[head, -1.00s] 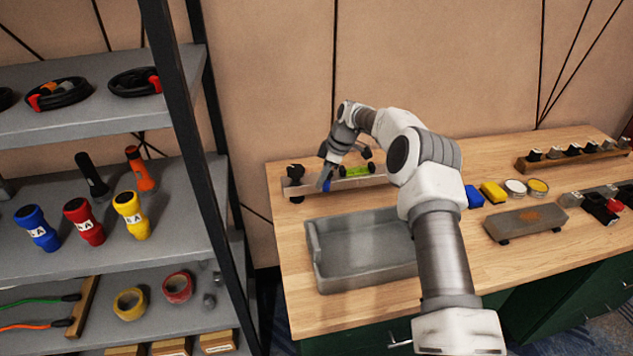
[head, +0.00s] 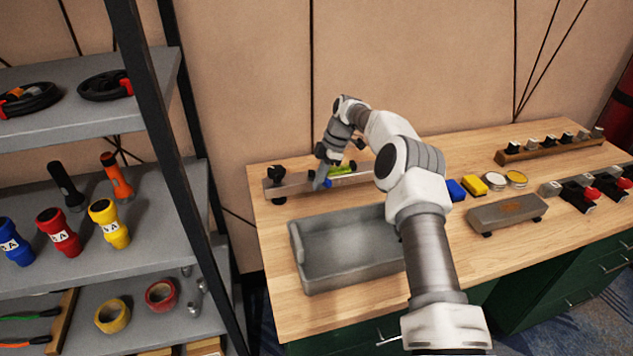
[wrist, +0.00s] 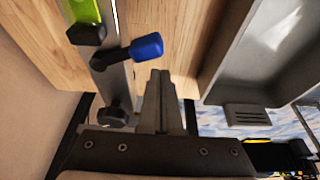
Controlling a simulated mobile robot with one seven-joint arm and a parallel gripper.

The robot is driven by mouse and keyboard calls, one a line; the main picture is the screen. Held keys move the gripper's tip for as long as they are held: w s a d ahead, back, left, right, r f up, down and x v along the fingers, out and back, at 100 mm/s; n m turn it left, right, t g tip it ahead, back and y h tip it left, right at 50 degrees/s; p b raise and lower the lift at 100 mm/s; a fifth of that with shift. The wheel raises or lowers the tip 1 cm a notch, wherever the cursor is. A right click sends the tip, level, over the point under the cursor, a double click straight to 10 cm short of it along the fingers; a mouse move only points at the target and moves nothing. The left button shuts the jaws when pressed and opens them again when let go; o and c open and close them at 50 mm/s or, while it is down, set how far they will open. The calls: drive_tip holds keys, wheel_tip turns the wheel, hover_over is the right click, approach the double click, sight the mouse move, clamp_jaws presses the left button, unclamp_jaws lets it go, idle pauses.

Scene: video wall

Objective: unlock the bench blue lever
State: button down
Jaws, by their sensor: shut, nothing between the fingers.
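The blue lever (wrist: 146,46) has a black arm and a blue grip. In the wrist view it sticks out sideways from a metal rail, just ahead of my gripper's fingertips. My gripper (wrist: 160,75) is shut and empty, with its two fingers together. The tips look close to the blue grip; I cannot tell if they touch. In the head view the lever (head: 328,183) shows as a small blue spot on the rail (head: 290,187), beside my gripper (head: 318,182) and partly hidden by it.
A green-yellow part (wrist: 83,12) sits on the rail beyond the lever, and a black knob (wrist: 113,117) is at its near end. A grey tray (head: 300,268) stands in front of the rail. A shelf rack (head: 165,130) stands to the left.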

drive_tip(key=shift+s+d, duration=0.3)
drive_tip(key=shift+s, duration=0.1)
drive_tip(key=s+p+v, duration=0.1)
drive_tip(key=p+v, duration=0.3)
drive_tip(key=v, duration=1.3)
drive_tip(key=shift+w+r+p, duration=0.15)
drive_tip(key=shift+w+p, duration=0.15)
drive_tip(key=shift+w, duration=0.2)
drive_tip(key=shift+d, duration=0.1)
